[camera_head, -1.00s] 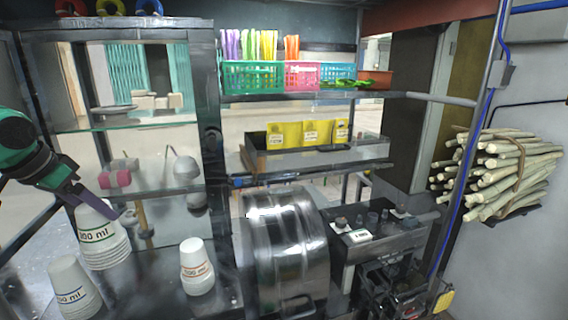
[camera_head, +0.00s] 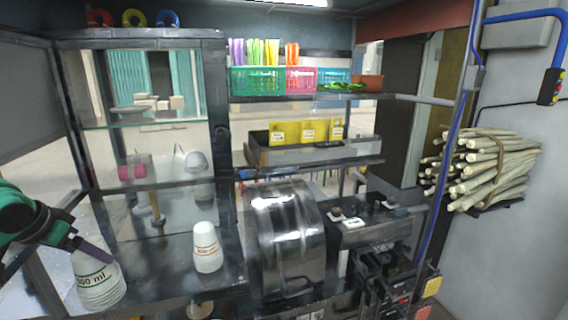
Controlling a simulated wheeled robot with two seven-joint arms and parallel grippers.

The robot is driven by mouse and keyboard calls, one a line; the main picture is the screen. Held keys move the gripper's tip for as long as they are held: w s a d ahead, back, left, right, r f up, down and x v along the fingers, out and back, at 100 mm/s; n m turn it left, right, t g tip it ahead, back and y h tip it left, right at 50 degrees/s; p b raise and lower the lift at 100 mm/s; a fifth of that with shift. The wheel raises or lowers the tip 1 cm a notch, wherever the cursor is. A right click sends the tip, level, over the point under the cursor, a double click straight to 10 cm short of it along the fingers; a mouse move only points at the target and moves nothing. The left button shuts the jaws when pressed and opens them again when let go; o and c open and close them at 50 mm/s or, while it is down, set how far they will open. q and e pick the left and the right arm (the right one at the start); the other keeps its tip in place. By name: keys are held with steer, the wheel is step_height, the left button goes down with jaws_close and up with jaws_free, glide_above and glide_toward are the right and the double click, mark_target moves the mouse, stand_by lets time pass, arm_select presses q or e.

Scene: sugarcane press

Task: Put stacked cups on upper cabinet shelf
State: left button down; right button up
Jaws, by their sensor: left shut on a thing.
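My left gripper (camera_head: 97,252) is shut on the narrow upper end of a stack of white cups (camera_head: 98,290) with green "ml" lettering, at the lower left. The stack hangs slightly tilted, and part of its upper end is hidden by the gripper. A second white cup stack (camera_head: 207,250) with orange-red lettering stands upside down on the dark cabinet counter (camera_head: 170,262). The upper cabinet shelf, a glass pane (camera_head: 150,125), spans the frame above, and its surface looks clear. My right gripper is not in view.
A dark post (camera_head: 218,130) bounds the cabinet on the right. A red roll (camera_head: 132,172) and a hanging ladle-like item (camera_head: 195,160) are seen inside or behind it. The steel press drum (camera_head: 285,240) stands right of the counter. Coloured rings (camera_head: 134,18) lie on top.

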mark_target(98, 296)
arm_select(q)
steer(key=shift+n+y, duration=0.3)
steer(key=shift+n, duration=0.3)
steer(key=f, duration=0.3)
steer(key=s+d+f, duration=0.1)
steer(key=f, duration=0.3)
steer(key=s+d+f, duration=0.1)
steer(key=f, duration=0.2)
steer(key=shift+s+d+f, duration=0.1)
steer(key=shift+d+f, duration=0.15)
steer(key=shift+f, duration=0.05)
steer(key=s+d+f, duration=0.4)
steer(key=d+f, duration=0.3)
steer(key=f, duration=0.4)
steer(key=s+d+f, duration=0.5)
steer(key=d+f, duration=0.3)
steer(key=f, duration=0.2)
steer(key=d+r, duration=0.7)
steer(key=r, duration=0.1)
steer(key=shift+s+d+n+b, duration=0.2)
steer(key=shift+d+n+b, duration=0.05)
steer(key=shift+n+b, duration=0.1)
